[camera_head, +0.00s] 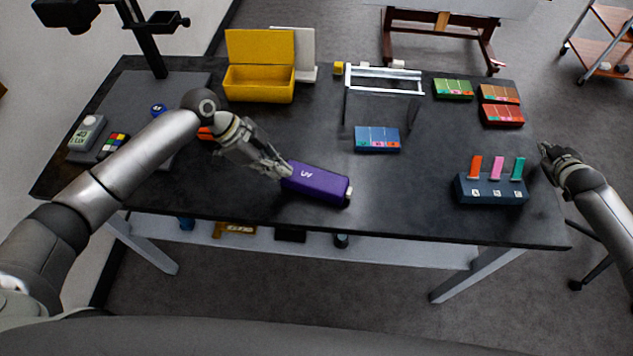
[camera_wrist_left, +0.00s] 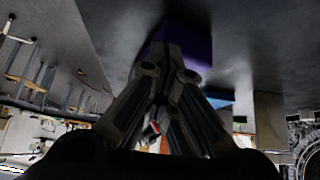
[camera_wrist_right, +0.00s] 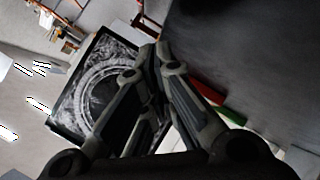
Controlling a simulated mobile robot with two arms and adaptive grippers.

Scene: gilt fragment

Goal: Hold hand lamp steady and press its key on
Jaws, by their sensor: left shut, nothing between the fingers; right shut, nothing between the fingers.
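The hand lamp (camera_head: 318,183) is a purple box marked UV, lying near the table's front edge. A small pale piece (camera_head: 348,194) shows at its right end; I cannot tell if it is the key. My left gripper (camera_head: 283,171) is shut and empty, its fingertips at the lamp's left end; I cannot tell whether they touch. In the left wrist view the purple lamp (camera_wrist_left: 190,38) shows just beyond the shut fingers. My right gripper (camera_head: 548,152) is shut and empty beyond the table's right edge. It is also seen in the right wrist view (camera_wrist_right: 150,55).
A dark blue block (camera_head: 490,190) with three coloured upright tabs stands to the right of the lamp. A blue box (camera_head: 377,139) lies behind the lamp. An open yellow box (camera_head: 258,84) stands at the back. The table between lamp and tab block is clear.

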